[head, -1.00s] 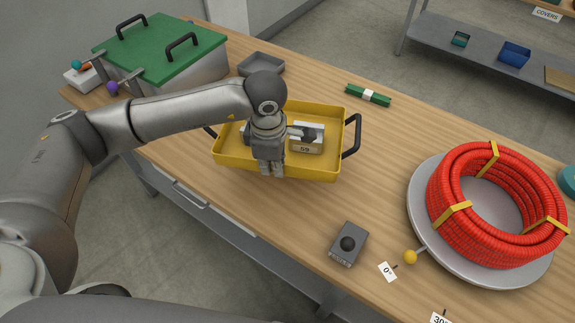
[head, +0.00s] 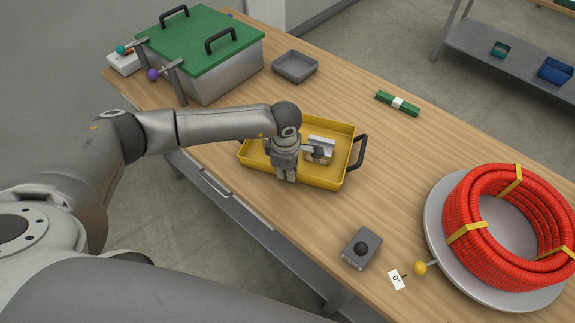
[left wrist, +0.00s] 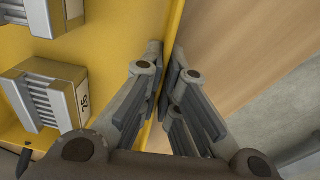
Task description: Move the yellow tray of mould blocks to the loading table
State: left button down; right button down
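The yellow tray (head: 335,182) lies on the wooden table with a black handle at each end. A pale mould block with a metallic ribbed part (head: 319,148) sits in it; my left arm hides part of the tray. My left gripper (head: 286,178) points down at the tray's near long wall. In the left wrist view its fingers (left wrist: 166,55) are close together on either side of the yellow wall (left wrist: 173,25), shut on it. That view also shows a numbered block (left wrist: 65,95) and part of another (left wrist: 35,15) inside the tray. My right gripper is not in view.
A grey shelf (head: 480,60) stands behind.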

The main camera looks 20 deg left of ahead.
pick_arm(q)
jog(key=shift+w+d+r, duration=0.1)
jog(key=shift+w+r, duration=0.05)
jog(key=c, duration=2.1)
grip_release()
jog(key=shift+s+f, duration=0.2)
jog(key=o, duration=0.5)
jog(key=shift+r, duration=0.1)
jog(key=shift+c, duration=0.2)
jog(key=shift+r, duration=0.35)
notch_tip(320, 180, up, 11)
jog(key=b, duration=0.3)
jog(key=shift+s+r, duration=0.15)
jog(key=shift+s, duration=0.3)
